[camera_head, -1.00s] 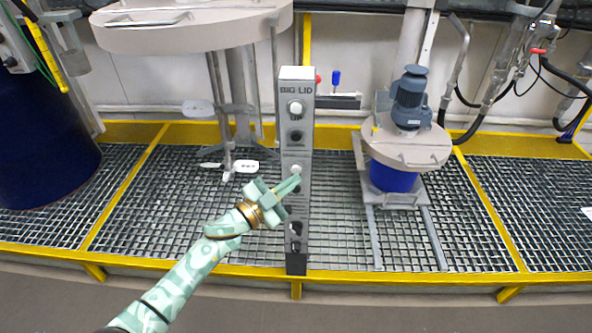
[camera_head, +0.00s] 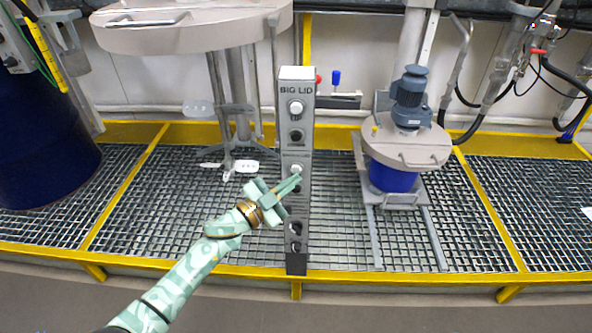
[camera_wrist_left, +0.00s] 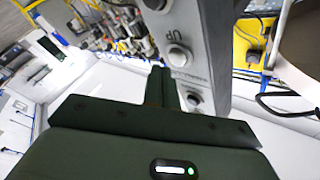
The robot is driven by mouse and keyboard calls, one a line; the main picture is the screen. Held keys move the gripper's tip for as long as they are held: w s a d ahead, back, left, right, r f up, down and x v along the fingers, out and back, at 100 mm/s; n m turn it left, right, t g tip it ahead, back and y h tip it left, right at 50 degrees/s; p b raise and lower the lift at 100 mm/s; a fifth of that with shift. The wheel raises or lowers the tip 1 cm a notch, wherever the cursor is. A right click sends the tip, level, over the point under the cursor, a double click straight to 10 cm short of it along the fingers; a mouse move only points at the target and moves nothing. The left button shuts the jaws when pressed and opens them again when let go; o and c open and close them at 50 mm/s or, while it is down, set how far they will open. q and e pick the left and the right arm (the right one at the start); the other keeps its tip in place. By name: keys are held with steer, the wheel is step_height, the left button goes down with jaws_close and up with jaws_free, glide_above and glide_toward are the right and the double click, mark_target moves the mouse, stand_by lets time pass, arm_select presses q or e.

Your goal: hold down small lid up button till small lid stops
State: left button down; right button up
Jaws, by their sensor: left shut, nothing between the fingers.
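The grey button post (camera_head: 296,230) stands upright in the middle, marked BIG LID at the top. A pale button (camera_head: 297,169) sits about halfway up it; the label there is too small or covered to read. My left gripper (camera_head: 296,180) is shut and empty, its fingertips at this button; I cannot tell whether they press it. In the left wrist view the shut fingers (camera_wrist_left: 162,80) point at the post, near pale buttons and an UP label. The small lid (camera_head: 408,148), with a grey motor on top, sits on a small blue drum (camera_head: 392,176). My right gripper is not in view.
The big lid (camera_head: 190,30) hangs at the upper left with agitator rods below. A large dark blue drum (camera_head: 45,150) stands far left. Yellow-edged grating (camera_head: 340,225) spans the floor. Hoses and pipes line the right wall.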

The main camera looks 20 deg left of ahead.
arm_select(q)
steer(key=shift+w+a, duration=0.1)
steer(key=shift+w, duration=0.25)
